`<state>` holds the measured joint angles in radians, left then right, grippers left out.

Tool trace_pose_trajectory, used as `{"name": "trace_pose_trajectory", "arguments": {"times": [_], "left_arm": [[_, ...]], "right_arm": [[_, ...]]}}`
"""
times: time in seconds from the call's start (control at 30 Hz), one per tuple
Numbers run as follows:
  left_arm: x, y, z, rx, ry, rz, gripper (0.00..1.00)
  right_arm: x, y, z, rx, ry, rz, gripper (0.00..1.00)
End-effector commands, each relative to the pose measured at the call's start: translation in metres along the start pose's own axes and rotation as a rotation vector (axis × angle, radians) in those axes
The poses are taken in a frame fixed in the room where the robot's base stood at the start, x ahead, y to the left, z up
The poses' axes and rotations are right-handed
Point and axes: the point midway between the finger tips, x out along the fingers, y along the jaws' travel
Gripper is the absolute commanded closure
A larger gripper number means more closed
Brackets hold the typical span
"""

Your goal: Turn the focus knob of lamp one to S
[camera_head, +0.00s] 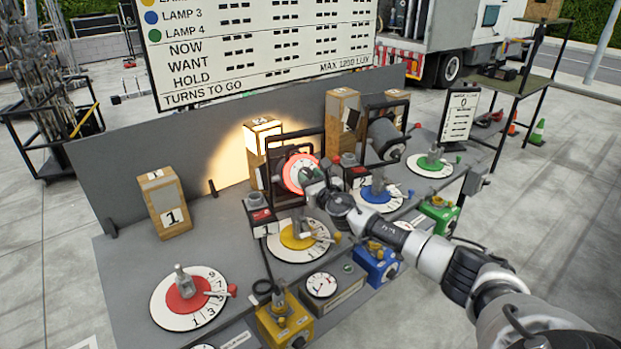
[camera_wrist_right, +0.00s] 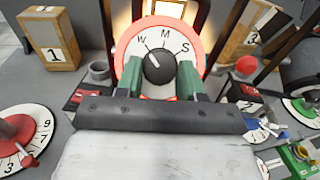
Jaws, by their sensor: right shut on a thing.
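The focus knob (camera_wrist_right: 158,66) is black, on a round white dial (camera_wrist_right: 160,38) with a red rim, marked W, M and S. Its white pointer line leans up and left, near W. S is on the right of the dial. The red-rimmed dial also shows in the head view (camera_head: 300,172), on the back of a lamp in a black frame. My right gripper (camera_wrist_right: 161,82) has its green fingers on both sides of the knob and is shut on it. In the head view the right gripper (camera_head: 318,190) partly hides the dial. My left gripper is not in view.
A red dial (camera_head: 187,294), a yellow dial (camera_head: 298,236), a blue dial (camera_head: 379,197) and a green dial (camera_head: 435,165) lie on the grey bench. A wooden block marked 1 (camera_head: 165,205) stands left. A lit block (camera_head: 262,133) stands behind the lamp. A board (camera_head: 260,50) rises behind.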

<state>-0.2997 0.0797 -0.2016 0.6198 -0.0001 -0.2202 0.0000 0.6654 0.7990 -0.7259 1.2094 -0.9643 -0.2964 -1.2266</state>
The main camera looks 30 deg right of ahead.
Motion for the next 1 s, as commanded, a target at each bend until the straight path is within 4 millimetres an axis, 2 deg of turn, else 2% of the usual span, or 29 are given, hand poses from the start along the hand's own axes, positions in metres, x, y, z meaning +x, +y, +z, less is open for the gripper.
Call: {"name": "trace_pose_trajectory", "arguments": {"times": [0.27, 1.0], "left_arm": [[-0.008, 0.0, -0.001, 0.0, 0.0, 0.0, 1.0], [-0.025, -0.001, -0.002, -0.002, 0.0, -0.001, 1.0]], "right_arm": [[0.0, 0.003, 0.0, 0.119, -0.005, -0.067, 0.86], [0.002, 0.009, 0.002, 0.713, -0.039, -0.416, 0.86]]}}
